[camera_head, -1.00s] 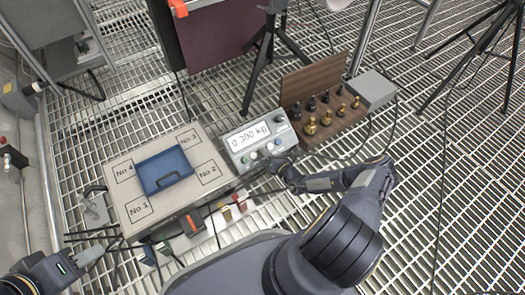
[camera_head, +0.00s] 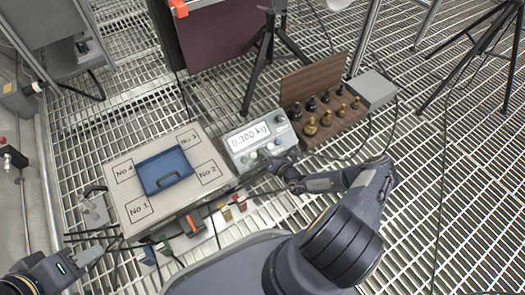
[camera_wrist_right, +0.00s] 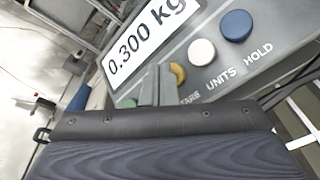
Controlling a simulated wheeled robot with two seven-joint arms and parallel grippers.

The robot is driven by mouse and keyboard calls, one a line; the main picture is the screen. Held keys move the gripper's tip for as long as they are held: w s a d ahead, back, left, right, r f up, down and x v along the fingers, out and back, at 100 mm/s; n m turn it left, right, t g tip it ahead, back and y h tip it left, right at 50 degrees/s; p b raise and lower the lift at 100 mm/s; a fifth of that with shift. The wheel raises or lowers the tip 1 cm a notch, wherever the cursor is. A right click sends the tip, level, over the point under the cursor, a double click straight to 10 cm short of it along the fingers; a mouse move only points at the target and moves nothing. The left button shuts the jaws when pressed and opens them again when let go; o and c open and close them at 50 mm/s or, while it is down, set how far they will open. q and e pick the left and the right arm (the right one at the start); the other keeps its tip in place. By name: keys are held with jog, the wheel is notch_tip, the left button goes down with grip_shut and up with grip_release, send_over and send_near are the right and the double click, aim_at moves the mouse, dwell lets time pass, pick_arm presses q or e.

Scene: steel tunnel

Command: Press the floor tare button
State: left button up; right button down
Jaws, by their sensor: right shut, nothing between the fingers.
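The grey scale indicator box (camera_head: 258,141) stands on the grating and its display reads 0.300 kg. In the right wrist view its front panel (camera_wrist_right: 262,67) carries a yellow button (camera_wrist_right: 178,73) above a partly hidden label ending in "ARE". A white UNITS button (camera_wrist_right: 201,52) and a blue HOLD button (camera_wrist_right: 236,25) are to its right. My right gripper (camera_wrist_right: 157,84) is shut and empty, with its fingertips at the left edge of the yellow button. I cannot tell whether they touch it. My left gripper (camera_head: 92,253) is low at the left, away from the box; its jaw opening is unclear.
A wooden rack (camera_head: 318,88) of brass and dark weights and a grey box (camera_head: 372,90) are to the right. A tripod (camera_head: 262,65) stands behind.

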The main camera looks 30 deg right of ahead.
dwell(0.5)
jog(key=shift+w+f+b, duration=0.3)
jog(key=shift+f+b, duration=0.05)
jog(key=shift+f, duration=0.05)
jog(key=shift+r, duration=0.2)
jog(key=shift+s+r+p, duration=0.2)
jog(key=shift+s+p, duration=0.1)
jog(key=shift+p, duration=0.25)
jog(key=s+r+p, duration=0.3)
jog(key=r+p, duration=0.2)
jog(key=shift+s+d+p, duration=0.15)
jog(key=shift+s+p, duration=0.05)
jog(key=shift+p, duration=0.1)
